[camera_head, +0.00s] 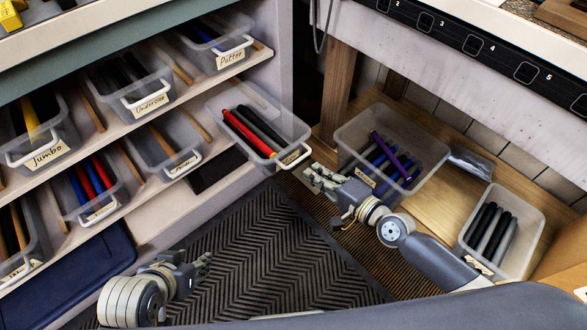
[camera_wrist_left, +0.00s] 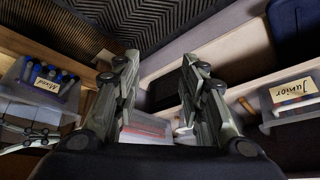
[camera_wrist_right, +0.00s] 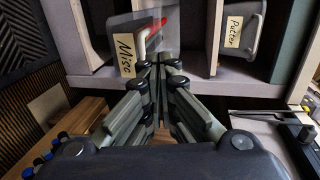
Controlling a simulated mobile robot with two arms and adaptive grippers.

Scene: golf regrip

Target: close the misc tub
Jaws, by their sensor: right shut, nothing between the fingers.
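The misc tub (camera_head: 228,102) is a clear bin holding red and black grips. It sticks out of the shelf unit at the middle, with its front end and handle (camera_head: 292,155) past the shelf edge. Its "Misc" label (camera_wrist_right: 125,55) shows in the right wrist view. My right gripper (camera_head: 312,178) is shut and empty, close to the tub's front end; I cannot tell if it touches. Its fingertips also show in the right wrist view (camera_wrist_right: 160,64). My left gripper (camera_head: 205,266) is low over the dark mat, open and empty in the left wrist view (camera_wrist_left: 154,65).
Other labelled tubs, such as Putter (camera_head: 200,52), Undersize (camera_head: 120,90) and Jumbo (camera_head: 28,145), sit in the shelves at left. An open tub with purple and blue grips (camera_head: 350,135) and one with black and grey grips (camera_head: 530,215) stand at right. The herringbone mat (camera_head: 270,245) is clear.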

